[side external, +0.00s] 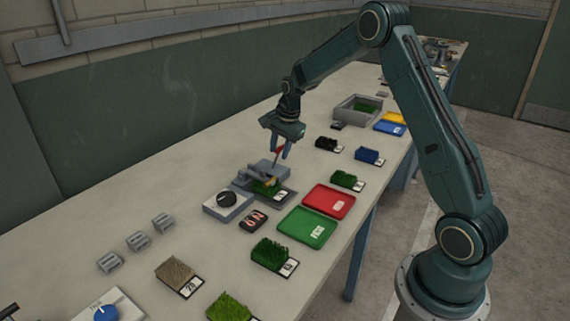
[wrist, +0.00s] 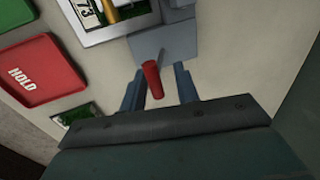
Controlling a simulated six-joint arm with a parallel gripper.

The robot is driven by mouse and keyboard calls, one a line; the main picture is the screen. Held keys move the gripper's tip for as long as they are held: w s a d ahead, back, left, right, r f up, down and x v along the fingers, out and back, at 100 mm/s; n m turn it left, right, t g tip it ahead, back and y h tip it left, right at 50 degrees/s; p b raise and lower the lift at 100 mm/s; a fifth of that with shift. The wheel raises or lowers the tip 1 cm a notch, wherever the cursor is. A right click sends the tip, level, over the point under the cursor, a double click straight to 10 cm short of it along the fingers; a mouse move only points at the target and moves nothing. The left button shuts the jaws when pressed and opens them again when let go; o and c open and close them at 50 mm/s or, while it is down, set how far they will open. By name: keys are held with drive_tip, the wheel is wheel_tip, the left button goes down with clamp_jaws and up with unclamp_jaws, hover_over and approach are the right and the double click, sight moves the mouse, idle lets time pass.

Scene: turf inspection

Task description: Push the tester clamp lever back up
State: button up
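The tester (side external: 246,183) is a blue-grey fixture on the bench with a green turf sample (side external: 278,194) in it. Its clamp lever rises on the far side and ends in a red handle (side external: 280,152). In the wrist view the red handle (wrist: 152,80) lies between my two fingers, with the grey tester body (wrist: 168,42) beyond. My gripper (side external: 282,149) points down over the lever, fingers apart. In the wrist view a gap shows between the handle and the right finger; I cannot tell whether the left finger touches it.
A dial box (side external: 217,211) and a small red-digit display (side external: 253,221) stand near the tester. A red HOLD tray (side external: 322,199) and green PASS tray (side external: 302,231) lie to its right. Turf samples line the bench.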

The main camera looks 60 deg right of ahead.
drive_tip(key=shift+s+t, duration=0.3)
drive_tip(key=shift+t, duration=0.1)
drive_tip(key=v, duration=1.4)
drive_tip(key=s+a+r+n, duration=0.3)
drive_tip(key=s+a+n, duration=0.1)
drive_tip(key=s+a, duration=0.2)
drive_tip(key=s+a+r+n+t, duration=0.1)
drive_tip(key=s+a+r+n, duration=0.3)
drive_tip(key=s+a, duration=0.2)
drive_tip(key=shift+a+r, duration=0.25)
drive_tip(key=shift+a, duration=0.2)
drive_tip(key=w+d+f+m, duration=0.2)
drive_tip(key=w+d, duration=0.2)
drive_tip(key=w+d+f+m, duration=0.3)
drive_tip(key=w+d, duration=0.1)
drive_tip(key=w+d+f+m+g, duration=0.1)
drive_tip(key=w+d+f+m, duration=0.2)
drive_tip(key=w+d, duration=0.1)
drive_tip(key=shift+d, duration=0.3)
drive_tip(key=shift+w+f, duration=0.1)
